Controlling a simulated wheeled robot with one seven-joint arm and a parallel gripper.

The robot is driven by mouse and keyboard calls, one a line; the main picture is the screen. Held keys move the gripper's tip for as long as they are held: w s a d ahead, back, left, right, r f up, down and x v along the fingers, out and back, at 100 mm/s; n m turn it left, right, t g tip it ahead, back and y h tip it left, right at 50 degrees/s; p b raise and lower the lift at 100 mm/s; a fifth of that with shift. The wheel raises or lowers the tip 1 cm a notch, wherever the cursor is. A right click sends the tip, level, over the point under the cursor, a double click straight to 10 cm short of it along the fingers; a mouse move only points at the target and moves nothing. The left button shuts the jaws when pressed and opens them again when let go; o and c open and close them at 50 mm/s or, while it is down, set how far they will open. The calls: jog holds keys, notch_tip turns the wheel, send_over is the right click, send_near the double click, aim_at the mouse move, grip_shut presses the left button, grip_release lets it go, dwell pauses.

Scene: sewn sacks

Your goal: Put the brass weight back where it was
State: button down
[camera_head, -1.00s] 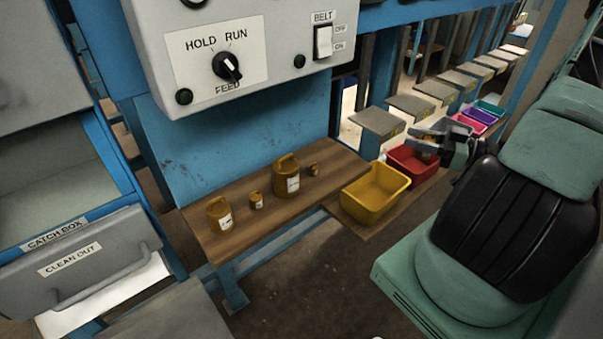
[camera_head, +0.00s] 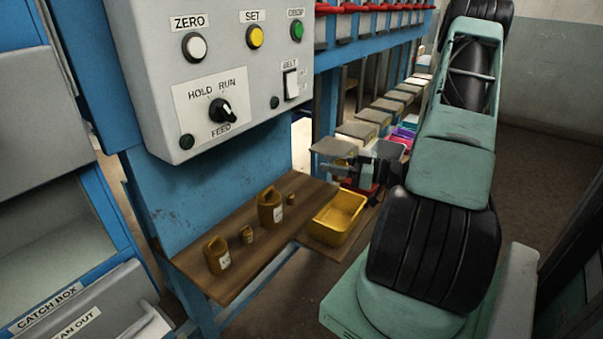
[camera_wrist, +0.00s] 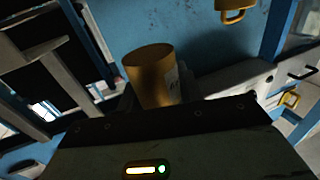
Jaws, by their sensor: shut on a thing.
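A brass weight (camera_wrist: 150,76) with a pale label fills the middle of the wrist view, held in my gripper (camera_wrist: 155,98). In the head view my gripper (camera_head: 362,172) is up beside the red bin, at the right end of the wooden shelf (camera_head: 238,272), and the held weight is mostly hidden. On the shelf stand a medium brass weight (camera_head: 217,258) at the left, a small one (camera_head: 247,235), a large one (camera_head: 270,210) and a tiny one (camera_head: 291,200). They form a row, apart from my gripper.
A yellow bin (camera_head: 334,222) stands right of the shelf, and the red bin (camera_head: 372,192) is partly hidden behind my gripper. A grey control box (camera_head: 225,75) overhangs the shelf's back. Grey plates (camera_head: 357,130) run in a row above the bins.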

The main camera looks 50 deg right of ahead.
jog(key=w, duration=0.3)
jog(key=w+f+p, duration=0.1)
jog(key=w, duration=0.2)
jog(key=w+f+p, duration=0.1)
jog(key=w, duration=0.2)
jog(key=shift+w+a+f, duration=0.1)
jog(key=shift+w+a, duration=0.15)
jog(key=shift+a, duration=0.1)
jog(key=shift+f, duration=1.9)
jog(key=shift+w+f+p, duration=0.2)
jog(key=shift+f+p, duration=0.25)
jog(key=shift+p, duration=0.05)
jog(key=shift+f, duration=0.15)
jog(key=c, duration=0.9)
grip_release()
